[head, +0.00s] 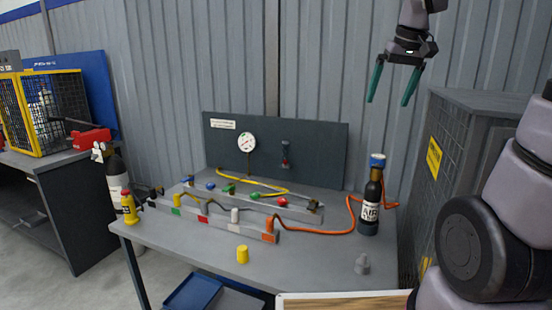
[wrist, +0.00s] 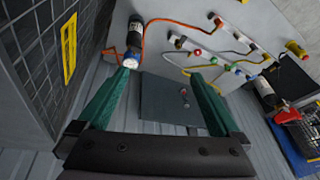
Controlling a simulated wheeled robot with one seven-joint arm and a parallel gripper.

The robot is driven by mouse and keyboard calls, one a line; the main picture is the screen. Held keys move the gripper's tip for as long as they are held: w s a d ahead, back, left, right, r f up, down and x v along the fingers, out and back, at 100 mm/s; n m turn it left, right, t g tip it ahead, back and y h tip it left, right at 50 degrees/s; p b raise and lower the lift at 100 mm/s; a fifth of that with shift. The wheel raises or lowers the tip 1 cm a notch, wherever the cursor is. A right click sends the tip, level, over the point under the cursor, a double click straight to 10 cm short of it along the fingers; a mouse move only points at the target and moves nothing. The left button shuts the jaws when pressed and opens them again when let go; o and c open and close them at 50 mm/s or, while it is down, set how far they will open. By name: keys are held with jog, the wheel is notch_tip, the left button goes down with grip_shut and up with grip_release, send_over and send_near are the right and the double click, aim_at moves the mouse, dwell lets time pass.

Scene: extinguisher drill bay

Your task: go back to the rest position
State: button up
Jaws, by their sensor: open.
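My gripper (head: 391,87) is open and empty, with two green fingers pointing down. In the head view it hangs high in front of the corrugated wall, above and apart from the bench and to the right of the dark back panel (head: 320,148). Both fingers also show in the wrist view, with nothing between them in contact; the panel (wrist: 165,105) lies beyond them. A dark air cylinder (head: 370,205) with a blue top stands upright on the bench below the gripper. It also shows in the wrist view (wrist: 135,38).
A grey bench (head: 190,245) holds manifold bars with coloured fittings, a yellow hose, an orange hose (head: 320,231), a yellow cap (head: 242,254) and a small grey piece (head: 362,264). A mesh-sided grey cabinet (head: 465,110) stands at right. A yellow cage (head: 55,110) is at left.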

jog(key=s+a+m+t+y, duration=0.1)
jog(key=s+a+m+t, duration=0.2)
jog(key=s, duration=1.1)
jog(key=shift+s+a+m, duration=0.2)
jog(key=shift+s+m, duration=0.05)
jog(key=shift+m, duration=0.25)
